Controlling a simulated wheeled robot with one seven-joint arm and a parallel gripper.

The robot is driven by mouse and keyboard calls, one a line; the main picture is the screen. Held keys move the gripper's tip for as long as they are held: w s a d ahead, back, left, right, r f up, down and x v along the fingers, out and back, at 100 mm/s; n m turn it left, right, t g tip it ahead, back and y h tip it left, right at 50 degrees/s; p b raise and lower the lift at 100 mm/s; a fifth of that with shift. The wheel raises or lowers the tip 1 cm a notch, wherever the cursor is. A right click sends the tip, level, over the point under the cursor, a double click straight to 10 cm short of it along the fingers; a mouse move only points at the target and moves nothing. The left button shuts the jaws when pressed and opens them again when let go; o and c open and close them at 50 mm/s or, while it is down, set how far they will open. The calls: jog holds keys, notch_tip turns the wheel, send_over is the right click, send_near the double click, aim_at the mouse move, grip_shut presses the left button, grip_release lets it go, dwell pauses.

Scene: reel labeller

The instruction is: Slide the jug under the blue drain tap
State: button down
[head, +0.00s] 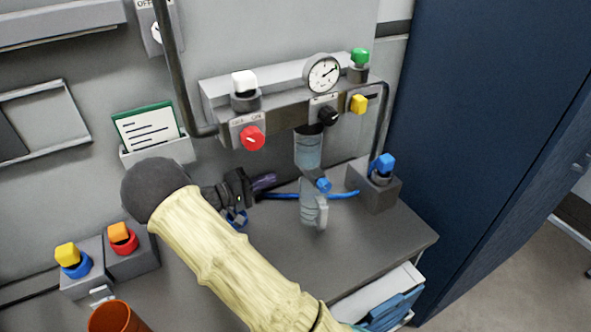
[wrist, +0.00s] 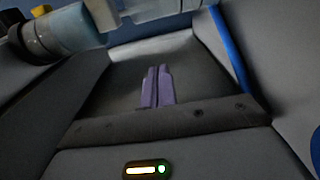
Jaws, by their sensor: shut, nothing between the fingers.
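A translucent grey jug (head: 312,208) with a handle on its right side stands upright on the grey bench. The small blue drain tap (head: 323,184) shows at the jug's top, below a clear bowl (head: 308,150); whether it is centred over the mouth I cannot tell. My gripper (head: 264,182) is left of the jug, with a visible gap in the head view. Its purple fingers are shut and empty, also seen in the wrist view (wrist: 157,86). The bluish bowl (wrist: 75,30) is at the upper left of the wrist view. I cannot make out the jug there.
A gauge (head: 323,73) and coloured knobs sit above. Two knob boxes and an orange cup (head: 118,317) are at the left front.

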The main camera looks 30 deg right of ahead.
aim_at(301, 176)
jog(key=shift+w+r, duration=0.1)
jog(key=shift+w, duration=0.05)
jog(key=s+d+p, duration=0.1)
jog(key=d, duration=0.2)
jog(key=s+d+p, duration=0.1)
jog(key=d, duration=0.2)
jog(key=s+d+p, duration=0.1)
jog(key=d, duration=0.2)
jog(key=shift+s, duration=0.15)
jog(key=shift+a, duration=0.1)
dwell(0.4)
